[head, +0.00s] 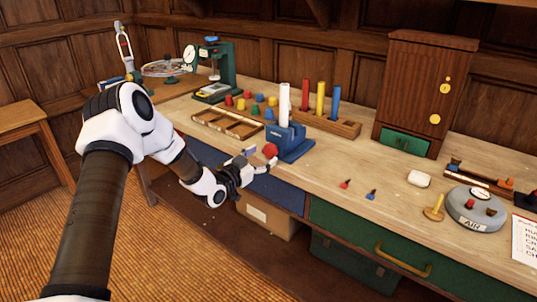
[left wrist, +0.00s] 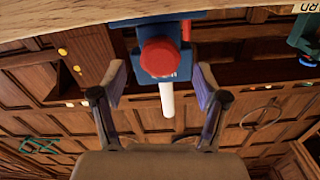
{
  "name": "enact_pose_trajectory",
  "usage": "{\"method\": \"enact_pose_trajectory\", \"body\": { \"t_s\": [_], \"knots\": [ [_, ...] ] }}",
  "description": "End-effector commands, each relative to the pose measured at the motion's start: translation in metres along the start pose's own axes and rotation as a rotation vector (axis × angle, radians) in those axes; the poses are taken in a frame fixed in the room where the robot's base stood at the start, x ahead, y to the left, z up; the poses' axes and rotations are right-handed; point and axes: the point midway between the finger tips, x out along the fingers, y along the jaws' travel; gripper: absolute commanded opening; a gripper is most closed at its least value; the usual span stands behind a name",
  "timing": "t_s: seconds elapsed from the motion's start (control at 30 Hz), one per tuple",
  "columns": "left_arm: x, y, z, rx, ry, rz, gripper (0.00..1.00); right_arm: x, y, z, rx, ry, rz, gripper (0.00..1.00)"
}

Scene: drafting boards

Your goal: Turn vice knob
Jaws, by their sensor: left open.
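The blue vice (head: 291,141) stands at the front edge of the workbench, with a white cylinder (head: 284,104) upright at it. Its red knob (head: 270,150) faces the front. My left gripper (head: 262,157) is at the knob, its fingers open. In the left wrist view the red knob (left wrist: 160,57) lies ahead of and between the two open fingers (left wrist: 160,90), with the blue vice body (left wrist: 180,68) behind it. I cannot tell whether a finger touches the knob. My right gripper is not in view.
A wooden rack (head: 325,124) with coloured cylinders stands behind the vice. A wooden tray (head: 227,124) and several coloured pegs lie to its left. A green press (head: 215,65) stands farther back. A grey round gauge (head: 476,208) sits at right.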

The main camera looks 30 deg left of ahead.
Motion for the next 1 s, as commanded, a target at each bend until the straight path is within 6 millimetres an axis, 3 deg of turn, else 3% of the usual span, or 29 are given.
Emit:
{"method": "enact_pose_trajectory", "body": {
  "t_s": [0.2, 0.47, 0.63, 0.83, 1.0],
  "knots": [
    [0.031, 0.001, 0.001, 0.000, -0.002, 0.001, 0.73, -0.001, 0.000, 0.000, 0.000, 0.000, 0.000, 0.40],
    [0.034, 0.001, 0.001, -0.003, -0.003, 0.000, 0.73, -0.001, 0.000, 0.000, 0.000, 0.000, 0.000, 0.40],
    [0.034, 0.001, 0.001, -0.003, -0.003, 0.000, 0.13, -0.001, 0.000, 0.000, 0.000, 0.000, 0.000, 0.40],
    [0.034, 0.001, 0.001, 0.015, -0.002, 0.000, 0.13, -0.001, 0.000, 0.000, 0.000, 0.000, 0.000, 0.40],
    [0.034, 0.001, 0.000, 0.188, -0.002, 0.000, 0.13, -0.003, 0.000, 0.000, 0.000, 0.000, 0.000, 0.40]
  ]
}}
